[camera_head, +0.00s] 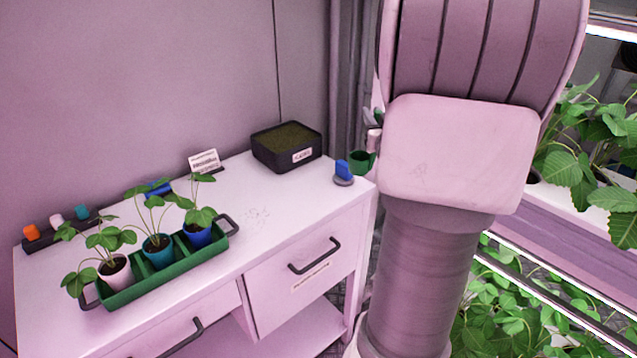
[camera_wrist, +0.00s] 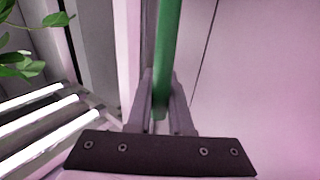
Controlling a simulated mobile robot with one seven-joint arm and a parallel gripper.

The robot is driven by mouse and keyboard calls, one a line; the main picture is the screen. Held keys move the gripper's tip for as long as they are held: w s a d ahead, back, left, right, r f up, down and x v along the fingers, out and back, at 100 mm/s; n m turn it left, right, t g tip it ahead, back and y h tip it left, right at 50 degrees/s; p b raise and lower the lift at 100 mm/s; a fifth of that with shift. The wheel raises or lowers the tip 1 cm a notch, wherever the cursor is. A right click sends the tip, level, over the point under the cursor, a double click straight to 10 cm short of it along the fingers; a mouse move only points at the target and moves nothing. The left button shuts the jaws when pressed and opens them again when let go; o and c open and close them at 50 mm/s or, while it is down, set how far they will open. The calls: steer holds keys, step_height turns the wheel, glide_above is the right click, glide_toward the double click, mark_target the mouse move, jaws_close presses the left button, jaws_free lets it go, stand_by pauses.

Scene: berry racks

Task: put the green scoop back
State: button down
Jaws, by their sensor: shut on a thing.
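The green scoop shows in the wrist view as a straight green handle (camera_wrist: 166,45) running up out of the top of the picture. My gripper (camera_wrist: 160,78) is shut on this handle, one finger on each side. The rest of the scoop is outside the wrist view. In the head view a small green cup-shaped part (camera_head: 361,161) shows beside my arm, at the right end of the white cabinet; I cannot tell for certain that it is the scoop's bowl. My arm hides most of my gripper there.
A green tray (camera_head: 165,275) with potted plants stands on the white cabinet (camera_head: 262,215). A black soil box (camera_head: 287,148) and a label card (camera_head: 204,161) stand behind. A blue-topped object (camera_head: 343,172) is near the right corner. A dark rack (camera_head: 57,236) is at left; plant shelves at right.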

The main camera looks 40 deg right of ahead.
steer(key=w+a+f+b, duration=0.1)
steer(key=w+a+f, duration=0.4)
steer(key=w+f, duration=0.4)
steer(key=shift+w+f, duration=0.4)
steer(key=shift+f, duration=0.4)
steer(key=shift+f+b, duration=0.15)
steer(key=shift+b, duration=0.2)
steer(key=c, duration=0.8)
jaws_free()
